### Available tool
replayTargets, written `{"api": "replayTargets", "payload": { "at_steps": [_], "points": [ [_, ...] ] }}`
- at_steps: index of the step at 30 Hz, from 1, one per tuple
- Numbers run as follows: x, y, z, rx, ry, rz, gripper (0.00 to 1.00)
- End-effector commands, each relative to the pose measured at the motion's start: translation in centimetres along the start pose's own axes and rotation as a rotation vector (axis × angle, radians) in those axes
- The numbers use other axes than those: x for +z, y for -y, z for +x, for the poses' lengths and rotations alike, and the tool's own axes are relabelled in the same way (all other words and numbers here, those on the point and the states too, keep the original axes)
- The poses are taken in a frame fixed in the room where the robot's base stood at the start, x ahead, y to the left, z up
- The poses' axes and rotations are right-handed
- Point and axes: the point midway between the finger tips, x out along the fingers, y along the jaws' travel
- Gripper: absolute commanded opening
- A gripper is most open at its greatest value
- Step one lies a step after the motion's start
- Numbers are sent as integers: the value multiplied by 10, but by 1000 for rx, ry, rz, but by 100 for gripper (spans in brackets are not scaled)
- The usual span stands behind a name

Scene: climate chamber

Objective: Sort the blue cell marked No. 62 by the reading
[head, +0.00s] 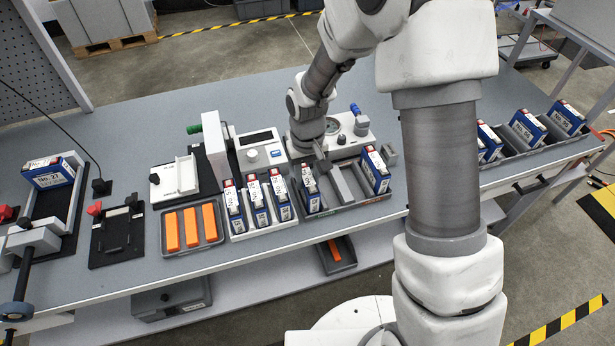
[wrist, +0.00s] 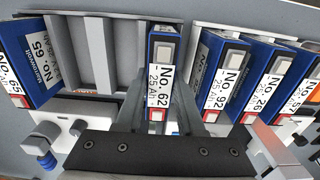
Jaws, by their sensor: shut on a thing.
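The blue cell marked No. 62 (wrist: 160,78) stands upright at one end of a grey slotted rack (wrist: 95,48), its label and white terminal facing the wrist camera. My gripper (wrist: 162,118) is shut on it, one finger on each side. In the head view the cell (head: 311,196) is at the left end of the grey rack (head: 347,203), with my gripper (head: 318,163) above and behind it. Whether the cell's base rests on the rack floor is hidden. A tester with a dark display (head: 255,139) stands behind; its reading is too small to read.
Cell No. 65 (wrist: 38,70) stands at the rack's other end. A white rack (head: 238,235) with three blue cells adjoins on the left. An orange-block tray (head: 216,240), a clamp fixture (head: 118,238) and a cradle with a blue cell (head: 48,174) lie farther left. More cells (head: 528,128) stand right.

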Motion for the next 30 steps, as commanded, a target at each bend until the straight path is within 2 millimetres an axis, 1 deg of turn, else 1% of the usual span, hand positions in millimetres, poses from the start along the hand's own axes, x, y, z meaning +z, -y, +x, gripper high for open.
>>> {"api": "replayTargets", "payload": {
  "at_steps": [3,4,9,15,16,18,26,30],
  "points": [
    [-1,0,-1,0,-2,0,0],
    [-1,0,-1,0,-2,0,43],
    [0,0,-1,0,-1,0,72],
    [0,0,0,0,-1,0,72],
    [0,0,1,0,1,0,76],
    [0,0,0,0,1,0,87],
    [0,0,0,0,0,0,87],
    [0,0,-4,0,0,0,87]
  ]
}}
